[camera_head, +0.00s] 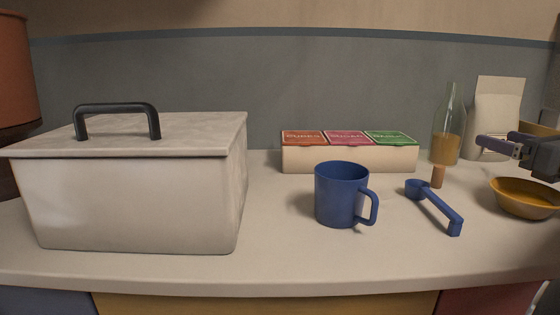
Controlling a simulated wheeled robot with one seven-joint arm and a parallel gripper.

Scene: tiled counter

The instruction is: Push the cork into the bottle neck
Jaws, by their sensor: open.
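A clear glass bottle (447,128) with amber liquid stands upright toward the back right of the counter. Its narrow neck points up, and no cork shows in it. A brown cork (438,178) stands on the counter just in front of the bottle and overlaps its base in the picture. My gripper (484,143) reaches in from the right edge, to the right of the bottle and above the counter. It is open and holds nothing that I can see. It is apart from the cork, and part of it is cut off by the frame.
A mustard bowl (524,210) sits below my gripper, and a pale bag (497,105) stands behind it. A large lidded bin (138,205) fills the left.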

